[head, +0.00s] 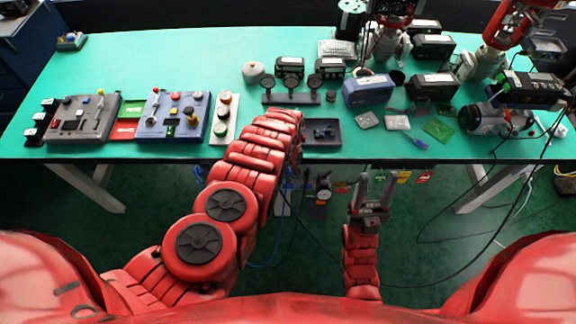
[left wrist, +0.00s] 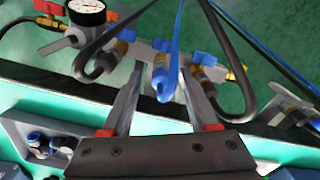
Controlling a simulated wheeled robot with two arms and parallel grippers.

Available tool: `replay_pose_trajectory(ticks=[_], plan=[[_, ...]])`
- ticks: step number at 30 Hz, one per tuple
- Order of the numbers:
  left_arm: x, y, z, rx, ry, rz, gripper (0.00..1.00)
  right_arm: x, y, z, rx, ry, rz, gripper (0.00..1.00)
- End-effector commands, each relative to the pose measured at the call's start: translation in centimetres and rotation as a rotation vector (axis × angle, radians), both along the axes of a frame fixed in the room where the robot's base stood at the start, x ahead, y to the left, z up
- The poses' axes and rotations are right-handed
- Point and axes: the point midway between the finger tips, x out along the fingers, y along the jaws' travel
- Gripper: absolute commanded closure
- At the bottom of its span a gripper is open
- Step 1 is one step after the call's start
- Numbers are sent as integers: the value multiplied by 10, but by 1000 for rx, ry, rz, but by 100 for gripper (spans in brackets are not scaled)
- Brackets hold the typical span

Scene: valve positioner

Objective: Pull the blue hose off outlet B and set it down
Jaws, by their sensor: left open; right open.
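In the left wrist view my left gripper (left wrist: 161,70) is open, with one finger on each side of a blue hose (left wrist: 174,45). The hose's lower end lies between the fingers, in front of a fitting on the manifold (left wrist: 140,50). I cannot tell whether the fingers touch it, and no outlet letter is readable. In the head view my left arm hides its gripper, and a thin blue line, likely the hose, hangs below the table. My right gripper (head: 371,190) is open and empty, in front of the table edge.
The manifold carries a pressure gauge (left wrist: 87,10), blue valve handles, brass fittings and dark hoses (left wrist: 232,60) close to my left fingers. A grey tray (head: 322,142) lies at the table's front edge. Control boxes (head: 172,117) and instruments crowd the green table (head: 160,62). Cables hang at the right.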

Motion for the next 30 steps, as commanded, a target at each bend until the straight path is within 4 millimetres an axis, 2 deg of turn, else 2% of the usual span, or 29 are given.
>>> replay_pose_trajectory(ticks=[11, 14, 21, 22, 26, 27, 30], plan=[[-1, 0, -4, 0, 2, 0, 40, 0, 0, 0, 0, 0, 0, 50], [-1, 0, -4, 0, 2, 0, 54, 0, 0, 0, 0, 0, 0, 50], [-1, 0, -4, 0, 2, 0, 97, 0, 0, 0, 0, 0, 0, 50], [-1, 0, -4, 0, 2, 0, 100, 0, 0, 0, 0, 0, 0, 50], [-1, 0, -4, 1, 1, 0, 100, 0, 0, 0, 0, 0, 0, 50], [-1, 0, -4, 1, 1, 0, 77, 0, 0, 0, 0, 0, 0, 50], [-1, 0, -4, 0, 1, 0, 95, 0, 0, 0, 0, 0, 0, 50]])
